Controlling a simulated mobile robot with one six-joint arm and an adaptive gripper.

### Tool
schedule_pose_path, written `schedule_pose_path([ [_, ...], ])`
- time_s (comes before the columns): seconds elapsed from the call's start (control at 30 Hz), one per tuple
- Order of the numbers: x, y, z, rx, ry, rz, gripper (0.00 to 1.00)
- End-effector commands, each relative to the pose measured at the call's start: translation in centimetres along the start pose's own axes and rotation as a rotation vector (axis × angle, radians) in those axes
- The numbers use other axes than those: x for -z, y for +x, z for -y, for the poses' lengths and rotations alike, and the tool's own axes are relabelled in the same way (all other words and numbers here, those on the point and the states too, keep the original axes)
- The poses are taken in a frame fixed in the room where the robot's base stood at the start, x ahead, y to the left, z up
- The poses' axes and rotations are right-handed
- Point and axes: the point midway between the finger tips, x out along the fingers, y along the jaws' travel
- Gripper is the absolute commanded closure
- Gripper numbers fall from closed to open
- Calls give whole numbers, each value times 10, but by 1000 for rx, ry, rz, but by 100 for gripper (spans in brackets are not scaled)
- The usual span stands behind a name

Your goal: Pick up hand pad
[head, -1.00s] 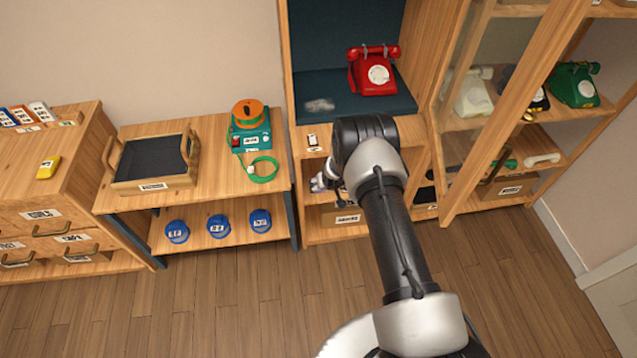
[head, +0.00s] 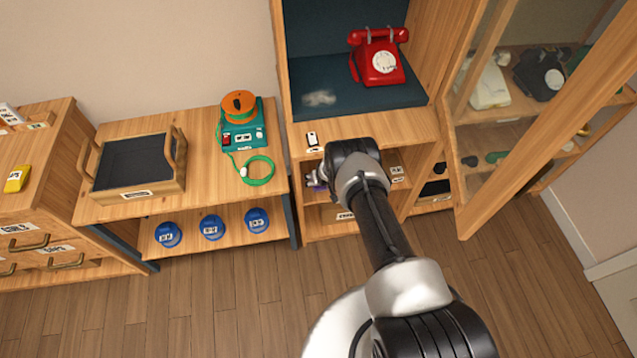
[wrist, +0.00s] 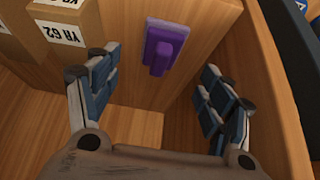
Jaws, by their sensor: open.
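A purple pad with a raised block-like grip, which looks like the hand pad (wrist: 160,52), is in the wrist view against a pale wooden surface inside a cabinet compartment. My gripper (wrist: 160,85) is open. Its two blue-padded fingers stand apart to the left and right of the pad, short of it, with nothing between them. In the head view my gripper (head: 314,182) reaches into the compartment below the red phone; my arm hides most of it. A small purple patch shows beside the fingers there.
Boxes labelled YR 62 (wrist: 62,32) stand left of the pad in the wrist view. A wooden side wall (wrist: 275,90) is close on the right. Above the compartment are a red phone (head: 380,62) and a shelf top (head: 360,128). A glass door (head: 540,125) stands at the right.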

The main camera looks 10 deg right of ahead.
Motion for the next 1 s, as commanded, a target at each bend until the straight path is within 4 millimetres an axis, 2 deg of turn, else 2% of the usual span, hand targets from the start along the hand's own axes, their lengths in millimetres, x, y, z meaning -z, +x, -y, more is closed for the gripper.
schedule_pose_path([
  [0.03, -1, 9, 0, 0, 0, -3, 27],
  [0.27, 1, 22, 0, 0, -1, -3, 27],
  [0.43, 0, 49, 2, 0, 0, -2, 27],
  [0.6, 1, 64, 2, 0, 0, -2, 27],
  [0.9, 4, 65, 1, 0, 0, -2, 27],
  [1.0, 3, 65, 1, 0, 0, -2, 33],
])
